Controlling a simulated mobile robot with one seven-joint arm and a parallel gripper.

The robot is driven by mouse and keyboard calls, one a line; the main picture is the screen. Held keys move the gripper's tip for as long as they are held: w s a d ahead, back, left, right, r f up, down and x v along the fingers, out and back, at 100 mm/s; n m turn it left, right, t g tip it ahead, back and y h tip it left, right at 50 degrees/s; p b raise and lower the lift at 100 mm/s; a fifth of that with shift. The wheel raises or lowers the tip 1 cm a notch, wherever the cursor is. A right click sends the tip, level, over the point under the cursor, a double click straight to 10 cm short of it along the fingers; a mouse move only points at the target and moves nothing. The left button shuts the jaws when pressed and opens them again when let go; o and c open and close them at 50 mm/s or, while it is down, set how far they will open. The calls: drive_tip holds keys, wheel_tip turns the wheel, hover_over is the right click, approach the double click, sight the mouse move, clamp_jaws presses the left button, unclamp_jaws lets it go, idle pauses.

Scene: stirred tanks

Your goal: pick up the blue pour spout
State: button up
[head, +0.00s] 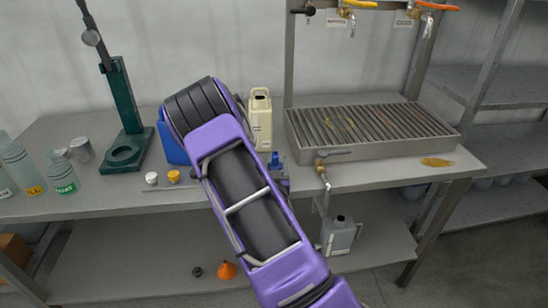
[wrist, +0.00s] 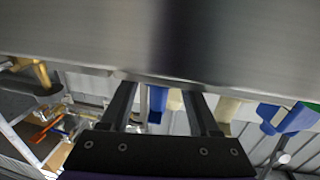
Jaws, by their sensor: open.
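The blue pour spout (head: 276,160) is a small blue piece on the grey bench top, just left of the slatted drain tray. In the head view my arm hides part of the area around it. In the wrist view, which looks upside down, the blue spout (wrist: 157,103) shows between the two dark fingers of my gripper (wrist: 158,92). The fingers are apart, with visible gaps on both sides of the spout. I cannot tell how far beyond the fingertips it stands. In the head view my gripper is mostly hidden behind my purple arm.
A cream jug (head: 260,120) stands behind the spout, and a blue canister (head: 172,145) stands left. The slatted tray (head: 375,150) and a brass tap (head: 321,168) are on the right. White and yellow caps (head: 174,176) lie left. A grey jug (head: 340,235) stands below.

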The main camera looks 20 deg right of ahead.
drive_tip(key=shift+w, duration=0.1)
drive_tip(key=shift+c, duration=0.3)
clamp_jaws()
drive_tip(key=shift+r, duration=0.1)
